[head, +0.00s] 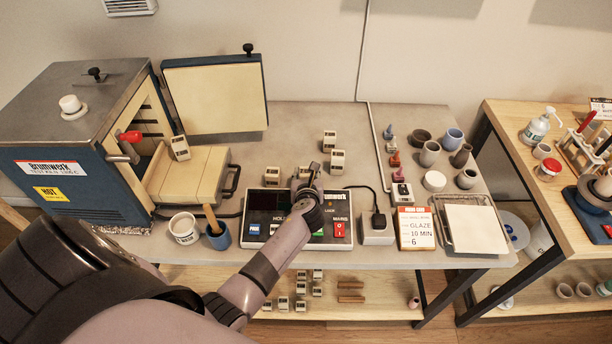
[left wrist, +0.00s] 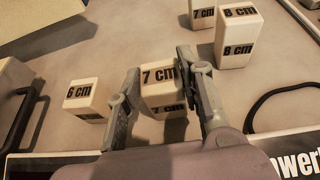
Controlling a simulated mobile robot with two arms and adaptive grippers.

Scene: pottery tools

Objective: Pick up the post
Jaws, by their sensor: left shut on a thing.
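Cream posts with black size labels stand on the grey table. My left gripper (head: 308,180) is over the middle of the table, behind the black control box. In the left wrist view, my left gripper (left wrist: 160,82) is shut on a 7 cm post (left wrist: 161,88), with a finger on either side. Whether this post still touches the table I cannot tell. A 6 cm post (left wrist: 83,98) stands to its left. An 8 cm post (left wrist: 238,42) and another 7 cm post (left wrist: 202,13) stand to the right and behind. My right gripper is not in view.
The open kiln (head: 75,130) stands on the left, with one post (head: 180,147) on its light slab. The control box (head: 262,203) lies just in front of the posts. Small cups (head: 429,153) and a paper-covered tray (head: 475,229) are on the right.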

